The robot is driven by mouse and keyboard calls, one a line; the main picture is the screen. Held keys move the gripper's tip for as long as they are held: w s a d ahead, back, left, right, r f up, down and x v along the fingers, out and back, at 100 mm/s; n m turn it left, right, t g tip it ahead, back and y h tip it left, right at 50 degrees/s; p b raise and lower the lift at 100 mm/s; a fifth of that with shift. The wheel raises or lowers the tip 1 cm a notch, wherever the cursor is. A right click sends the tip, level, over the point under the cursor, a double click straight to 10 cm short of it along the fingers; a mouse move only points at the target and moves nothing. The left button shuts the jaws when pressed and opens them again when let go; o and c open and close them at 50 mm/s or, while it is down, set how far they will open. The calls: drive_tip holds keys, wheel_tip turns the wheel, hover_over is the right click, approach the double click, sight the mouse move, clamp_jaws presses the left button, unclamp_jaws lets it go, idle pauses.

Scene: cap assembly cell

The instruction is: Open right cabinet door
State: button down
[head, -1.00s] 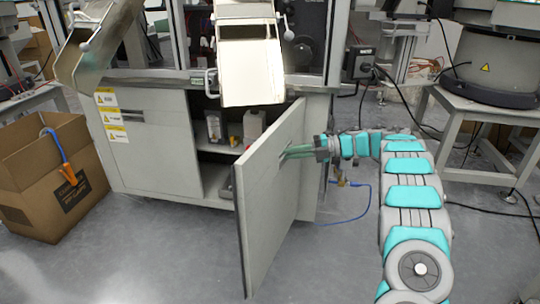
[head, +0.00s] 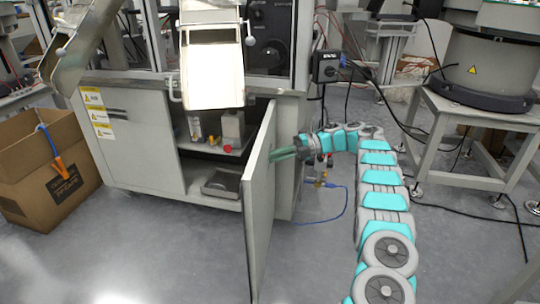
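The right cabinet door (head: 259,210) stands swung wide out from the grey cabinet and shows nearly edge-on in the head view. My gripper (head: 284,154) is at the door's right-hand side, near its upper part, with its green fingers pointing left at the door. The fingertips meet or pass behind the door's face, so I cannot tell whether they are open or shut, or touching a handle. The open cabinet (head: 185,148) shows a shelf with small bottles and a red-capped item, and a metal tray (head: 221,184) below.
The left cabinet door (head: 140,150) is closed. A cardboard box (head: 45,185) with an orange-handled tool stands at the left. A metal chute (head: 212,60) hangs above the opening. A table with a round feeder (head: 490,70) is at the right. Floor in front is clear.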

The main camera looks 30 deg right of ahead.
drive_tip(key=shift+d, duration=0.15)
drive_tip(key=c, duration=1.2)
unclamp_jaws()
